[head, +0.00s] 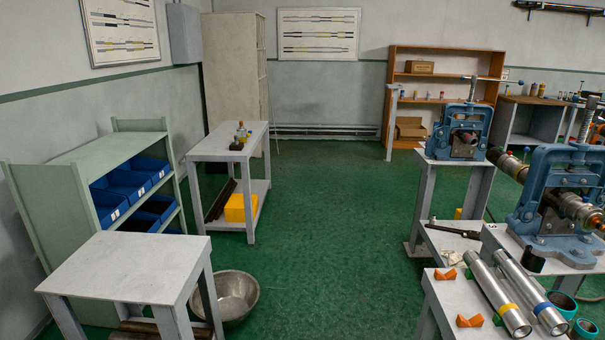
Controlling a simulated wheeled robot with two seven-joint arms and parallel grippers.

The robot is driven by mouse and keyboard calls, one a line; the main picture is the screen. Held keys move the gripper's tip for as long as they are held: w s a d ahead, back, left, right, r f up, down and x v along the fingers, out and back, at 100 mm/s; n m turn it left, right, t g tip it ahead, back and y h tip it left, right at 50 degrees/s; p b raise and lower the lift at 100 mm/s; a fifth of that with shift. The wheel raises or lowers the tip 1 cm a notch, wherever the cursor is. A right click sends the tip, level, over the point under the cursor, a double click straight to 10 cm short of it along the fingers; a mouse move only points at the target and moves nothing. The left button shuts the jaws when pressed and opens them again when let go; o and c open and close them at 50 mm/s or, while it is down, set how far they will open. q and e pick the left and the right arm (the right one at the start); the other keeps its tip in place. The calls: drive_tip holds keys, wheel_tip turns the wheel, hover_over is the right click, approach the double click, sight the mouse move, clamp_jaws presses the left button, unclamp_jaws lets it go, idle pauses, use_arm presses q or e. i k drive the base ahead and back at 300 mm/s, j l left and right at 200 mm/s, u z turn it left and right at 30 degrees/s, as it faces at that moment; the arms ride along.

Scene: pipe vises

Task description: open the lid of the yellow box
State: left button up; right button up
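A yellow box (240,207) sits on the lower shelf of the grey side table in the middle left of the head view. It is small at this distance, and whether its lid is open or shut cannot be made out. The table's top and legs are around it, and dark bars lie beside it on the left. Neither of my grippers shows in the head view.
The grey side table (213,151) has small bottles on top. A nearer table (130,265), a metal bowl (237,290) and a green shelf with blue bins (125,187) stand left. Pipe vises (463,130) stand right. Green floor (330,230) between is clear.

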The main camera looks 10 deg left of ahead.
sight(236, 202)
drive_tip(key=i+j+z, duration=0.15)
drive_tip(key=i, duration=0.35)
drive_tip(key=i+j+z, duration=0.15)
drive_tip(key=i+j, duration=0.15)
drive_tip(key=i, duration=0.25)
drive_tip(key=i+j+z, duration=0.15)
drive_tip(key=i+j, duration=0.15)
drive_tip(key=i, duration=0.2)
drive_tip(key=i+u, duration=0.2)
drive_tip(key=i, duration=0.25)
drive_tip(key=i+l+u, duration=0.2)
drive_tip(key=i, duration=0.25)
drive_tip(key=i+l+u, duration=0.2)
drive_tip(key=i, duration=0.2)
drive_tip(key=i+u, duration=0.5)
drive_tip(key=i+l+u, duration=0.35)
drive_tip(key=i+u, duration=0.15)
